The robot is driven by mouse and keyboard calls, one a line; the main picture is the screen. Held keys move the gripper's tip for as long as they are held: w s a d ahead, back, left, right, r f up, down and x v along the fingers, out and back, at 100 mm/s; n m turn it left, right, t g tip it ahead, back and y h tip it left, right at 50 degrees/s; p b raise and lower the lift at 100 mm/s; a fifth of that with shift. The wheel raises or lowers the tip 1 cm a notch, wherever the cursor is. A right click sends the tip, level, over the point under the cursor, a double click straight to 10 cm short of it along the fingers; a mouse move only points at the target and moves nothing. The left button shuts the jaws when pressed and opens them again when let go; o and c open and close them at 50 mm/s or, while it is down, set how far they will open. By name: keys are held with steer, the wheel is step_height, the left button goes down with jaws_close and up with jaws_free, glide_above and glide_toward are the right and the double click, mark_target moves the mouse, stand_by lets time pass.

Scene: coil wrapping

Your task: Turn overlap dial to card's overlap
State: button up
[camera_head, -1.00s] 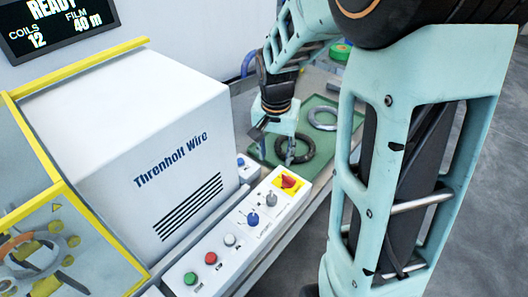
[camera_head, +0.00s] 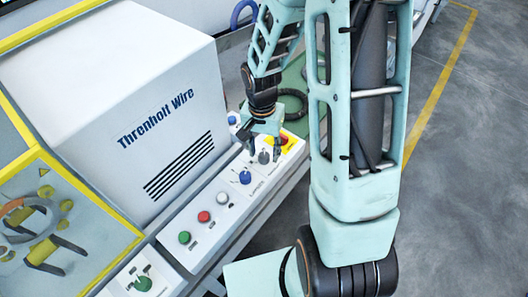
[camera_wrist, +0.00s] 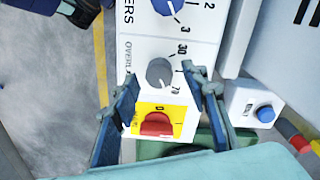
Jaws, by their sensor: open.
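The overlap dial is a grey knob (camera_wrist: 159,72) on the white control panel, with marks including 30 and 70 beside it in the wrist view. In the head view the grey knob (camera_head: 264,157) is close under my gripper (camera_head: 263,148). In the wrist view my gripper (camera_wrist: 162,95) is open, with one finger on each side of the panel strip by the grey knob. The fingers appear apart from the knob. The card is not seen.
A blue knob (camera_head: 245,177) sits next to the grey one. A red switch on a yellow plate (camera_wrist: 157,124) lies close between the fingers. White, red and green buttons (camera_head: 184,237) line the panel. The white Threnholf Wire housing (camera_head: 120,90) rises beside it.

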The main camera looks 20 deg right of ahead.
steer(key=shift+f, duration=0.55)
jaws_close()
steer(key=shift+n, duration=0.3)
steer(key=n, duration=0.5)
steer(key=shift+b, duration=0.35)
steer(key=n, duration=0.6)
stand_by(0.4)
